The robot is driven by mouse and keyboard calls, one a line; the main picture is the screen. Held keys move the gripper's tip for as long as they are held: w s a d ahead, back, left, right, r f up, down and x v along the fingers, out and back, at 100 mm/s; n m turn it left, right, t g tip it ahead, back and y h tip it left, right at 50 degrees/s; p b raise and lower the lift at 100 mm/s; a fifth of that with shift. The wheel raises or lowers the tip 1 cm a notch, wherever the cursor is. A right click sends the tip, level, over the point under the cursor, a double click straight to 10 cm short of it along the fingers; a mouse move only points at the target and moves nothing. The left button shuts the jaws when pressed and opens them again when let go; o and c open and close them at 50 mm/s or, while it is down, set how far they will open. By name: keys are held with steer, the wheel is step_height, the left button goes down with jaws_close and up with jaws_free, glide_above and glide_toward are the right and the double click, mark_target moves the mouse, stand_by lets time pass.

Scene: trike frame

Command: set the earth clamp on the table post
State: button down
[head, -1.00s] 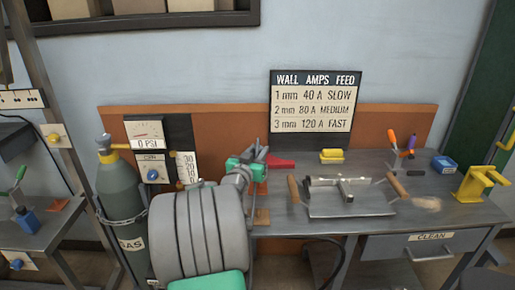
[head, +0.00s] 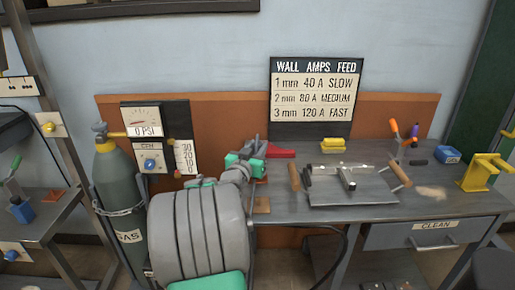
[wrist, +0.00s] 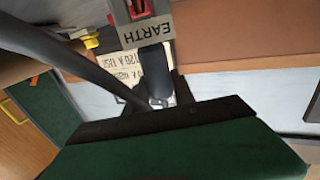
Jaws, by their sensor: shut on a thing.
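My gripper (head: 256,149) is over the back left of the table (head: 290,214), partly hidden by my own arm in the head view. A red part (head: 281,153) shows right beside its tips. In the wrist view, the grey earth clamp (wrist: 154,52), with an EARTH label and a red piece, is held by my gripper. A thick dark cable (wrist: 70,55) runs beside it. The clamp's jaw opening and its contact with anything are not clear. I cannot tell the table post for sure; a small brown piece (head: 262,205) stands or lies just below my gripper.
A gas bottle (head: 122,200) and gauge panel (head: 158,140) stand left. The wall sign (head: 316,95) is behind.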

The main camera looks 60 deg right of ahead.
steer(key=shift+f+b, duration=0.25)
steer(key=shift+b, duration=0.1)
steer(key=c, duration=1.4)
jaws_free()
steer(key=o, duration=0.4)
steer(key=shift+f, duration=0.1)
steer(key=shift+o, duration=0.2)
steer(key=shift+a, duration=0.1)
